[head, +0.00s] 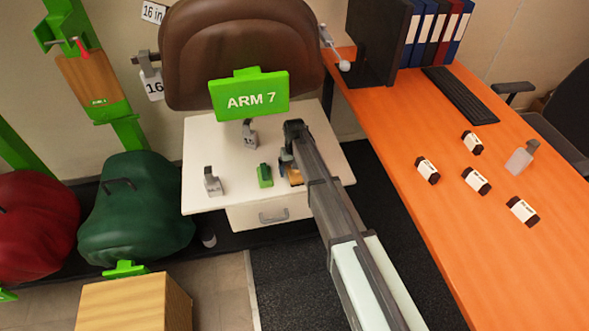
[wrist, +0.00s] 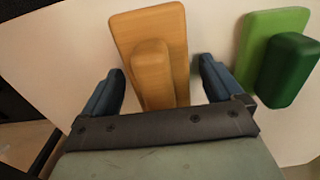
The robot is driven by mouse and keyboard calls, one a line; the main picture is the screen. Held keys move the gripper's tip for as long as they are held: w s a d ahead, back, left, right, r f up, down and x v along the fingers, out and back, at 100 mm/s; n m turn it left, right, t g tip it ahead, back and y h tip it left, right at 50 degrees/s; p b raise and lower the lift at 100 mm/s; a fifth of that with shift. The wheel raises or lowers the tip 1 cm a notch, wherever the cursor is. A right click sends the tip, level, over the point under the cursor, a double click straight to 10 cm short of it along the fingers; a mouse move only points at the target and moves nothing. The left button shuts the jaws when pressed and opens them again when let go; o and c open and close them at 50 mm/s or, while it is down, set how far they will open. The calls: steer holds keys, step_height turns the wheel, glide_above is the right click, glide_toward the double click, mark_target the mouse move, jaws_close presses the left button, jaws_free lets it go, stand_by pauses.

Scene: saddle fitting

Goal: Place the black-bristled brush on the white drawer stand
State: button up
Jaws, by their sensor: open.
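The white drawer stand (head: 225,145) stands below the brown saddle, its drawer facing forward. A tan wooden block with a raised grip (wrist: 150,75) rests on its top; the block also shows in the head view (head: 294,177), partly behind my gripper. No black bristles show on it, so I cannot tell whether it is the black-bristled brush. A green block with a darker grip (wrist: 272,60) lies beside it, also seen in the head view (head: 264,176). My gripper (wrist: 161,70) is open, its blue fingers on either side of the tan grip, with visible gaps.
Two grey fittings (head: 212,182) (head: 249,133) stand on the stand top. The orange desk (head: 420,130) at the right holds several dark labelled blocks (head: 477,181), a keyboard and binders. Red and green saddles are at the left.

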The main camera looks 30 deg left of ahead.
step_height(320, 180, up, 12)
steer(key=shift+r, duration=0.1)
stand_by(0.5)
